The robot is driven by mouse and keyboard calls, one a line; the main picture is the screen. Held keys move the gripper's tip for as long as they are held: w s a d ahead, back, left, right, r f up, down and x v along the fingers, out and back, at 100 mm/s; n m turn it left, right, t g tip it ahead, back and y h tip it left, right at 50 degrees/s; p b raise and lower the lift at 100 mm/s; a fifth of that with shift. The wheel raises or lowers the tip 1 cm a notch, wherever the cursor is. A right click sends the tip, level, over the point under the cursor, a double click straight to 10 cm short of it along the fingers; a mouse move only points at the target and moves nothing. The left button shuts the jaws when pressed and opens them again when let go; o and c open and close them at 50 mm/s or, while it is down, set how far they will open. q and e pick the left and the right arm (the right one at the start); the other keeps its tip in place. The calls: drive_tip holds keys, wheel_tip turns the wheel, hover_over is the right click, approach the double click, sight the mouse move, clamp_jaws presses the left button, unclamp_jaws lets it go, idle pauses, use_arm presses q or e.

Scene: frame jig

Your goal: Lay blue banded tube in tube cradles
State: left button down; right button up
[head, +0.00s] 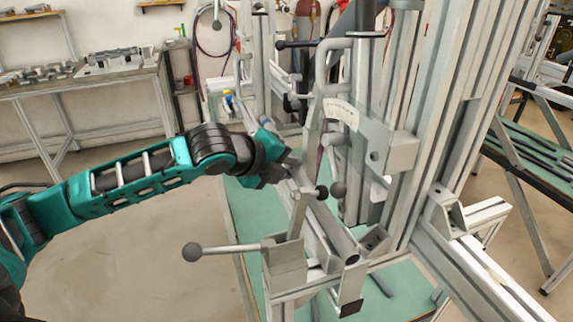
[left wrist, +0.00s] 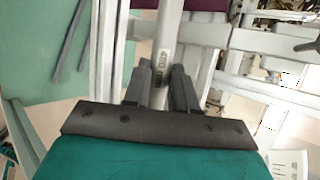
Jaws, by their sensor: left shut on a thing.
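My left gripper (head: 287,172) reaches in from the left to the metal frame jig. In the left wrist view its two dark fingers (left wrist: 160,90) are closed on either side of a grey tube (left wrist: 168,45) with a small dark-marked patch. In the head view a long grey tube (head: 328,228) slopes from the gripper down to the right, low along the jig. Its near end lies by angled metal brackets (head: 374,240) that look like cradles; I cannot tell whether it rests in them. No blue band is clear on it. My right gripper is not in view.
A lever with a black ball knob (head: 192,252) juts left from the jig's near clamp. Thick aluminium uprights (head: 455,130) stand to the right. A green board (head: 233,215) lies below the jig. A workbench with parts (head: 105,72) stands at the back left.

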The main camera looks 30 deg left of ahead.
use_arm(q)
drive_tip(key=c, duration=0.8)
unclamp_jaws()
drive_tip(key=shift+f, duration=0.15)
drive_tip(key=shift+v, duration=6.55)
